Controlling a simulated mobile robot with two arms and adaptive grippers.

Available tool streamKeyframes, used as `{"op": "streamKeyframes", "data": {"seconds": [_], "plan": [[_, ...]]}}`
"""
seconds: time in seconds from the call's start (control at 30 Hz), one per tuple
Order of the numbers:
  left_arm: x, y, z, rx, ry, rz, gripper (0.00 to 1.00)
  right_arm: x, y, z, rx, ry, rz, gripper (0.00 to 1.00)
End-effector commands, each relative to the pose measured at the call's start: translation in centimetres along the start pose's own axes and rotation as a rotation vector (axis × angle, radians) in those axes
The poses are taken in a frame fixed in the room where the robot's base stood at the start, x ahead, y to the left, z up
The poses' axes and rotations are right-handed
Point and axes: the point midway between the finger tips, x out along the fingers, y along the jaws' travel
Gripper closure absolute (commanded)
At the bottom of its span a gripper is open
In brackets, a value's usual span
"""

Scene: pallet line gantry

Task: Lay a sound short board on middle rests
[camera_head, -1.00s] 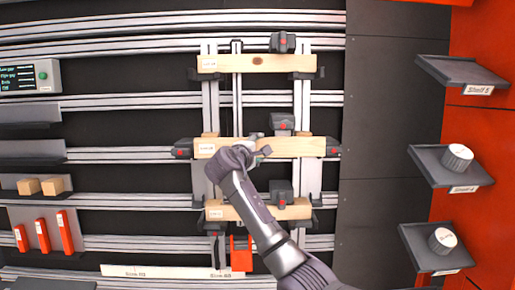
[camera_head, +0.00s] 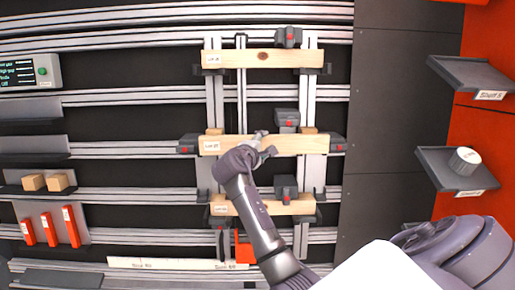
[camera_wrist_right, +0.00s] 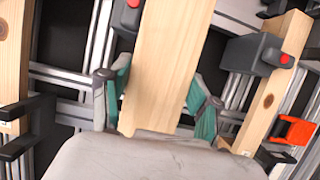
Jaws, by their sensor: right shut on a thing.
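The middle board (camera_head: 295,144), pale wood with a white label at its left end, lies level across the two upright rails of the gantry. In the right wrist view the teal finger pads (camera_wrist_right: 160,95) sit on both sides of the board (camera_wrist_right: 165,60). Whether it bears fully on the rests below is hidden. My left gripper is not in view.
A top board with a dark knot (camera_head: 240,58) and a bottom board (camera_head: 300,207) lie across the same rails. Dark clamps stand above each board. Shelves (camera_head: 440,170) stick out at the right; wooden blocks (camera_head: 58,182) sit at the left.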

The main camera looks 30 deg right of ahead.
Motion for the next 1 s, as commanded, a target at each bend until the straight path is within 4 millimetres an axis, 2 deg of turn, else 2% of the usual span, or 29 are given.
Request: {"op": "streamKeyframes", "data": {"seconds": [0.03,0.43,1.0], "plan": [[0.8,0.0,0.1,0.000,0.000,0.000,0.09,0.6,-0.3,-0.2,0.001,0.000,0.002,0.82],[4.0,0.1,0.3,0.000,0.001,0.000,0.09,3.5,-0.4,-1.5,0.000,0.001,0.002,0.82],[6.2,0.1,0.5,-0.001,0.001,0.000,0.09,7.7,-0.2,-3.2,0.000,0.000,0.002,0.82]]}}
